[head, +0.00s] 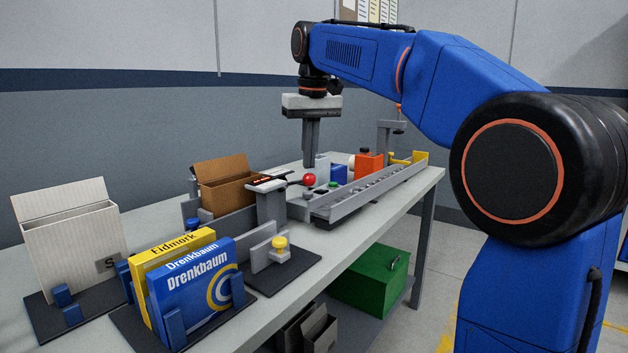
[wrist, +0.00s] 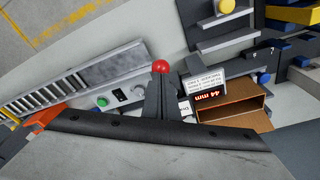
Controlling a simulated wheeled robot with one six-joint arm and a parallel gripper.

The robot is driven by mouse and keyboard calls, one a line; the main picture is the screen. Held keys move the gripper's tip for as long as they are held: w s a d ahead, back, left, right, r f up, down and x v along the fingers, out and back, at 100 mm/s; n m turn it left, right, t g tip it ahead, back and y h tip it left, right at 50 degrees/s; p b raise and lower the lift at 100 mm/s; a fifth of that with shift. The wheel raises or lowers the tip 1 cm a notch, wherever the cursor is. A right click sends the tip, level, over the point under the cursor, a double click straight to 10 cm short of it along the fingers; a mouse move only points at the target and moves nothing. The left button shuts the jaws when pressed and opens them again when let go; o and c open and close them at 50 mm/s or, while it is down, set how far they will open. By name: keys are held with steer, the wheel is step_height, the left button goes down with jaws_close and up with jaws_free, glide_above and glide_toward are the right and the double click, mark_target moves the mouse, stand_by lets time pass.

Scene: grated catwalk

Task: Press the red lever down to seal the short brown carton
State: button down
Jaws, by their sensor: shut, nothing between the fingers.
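The short brown carton (head: 228,194) sits in the sealing station on the bench, its back flap standing up. It also shows, open side visible, in the wrist view (wrist: 234,104). The red lever's ball knob (head: 309,180) is right of the carton, on a dark arm from the grey station post (head: 270,208). The knob shows in the wrist view (wrist: 161,66) just past my fingertips. My gripper (head: 309,164) is shut and empty, pointing down, its tips a little above the knob in the head view. Whether they touch it I cannot tell.
A white carton (head: 75,243) and blue and yellow boxes (head: 193,284) stand front left. A yellow-knobbed fixture (head: 280,244) is in front of the station. A grey conveyor (head: 372,191) runs right with an orange block (head: 368,164) behind. A green box (head: 370,282) sits below.

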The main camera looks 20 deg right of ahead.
steer(key=shift+f, duration=0.1)
steer(key=shift+f, duration=0.35)
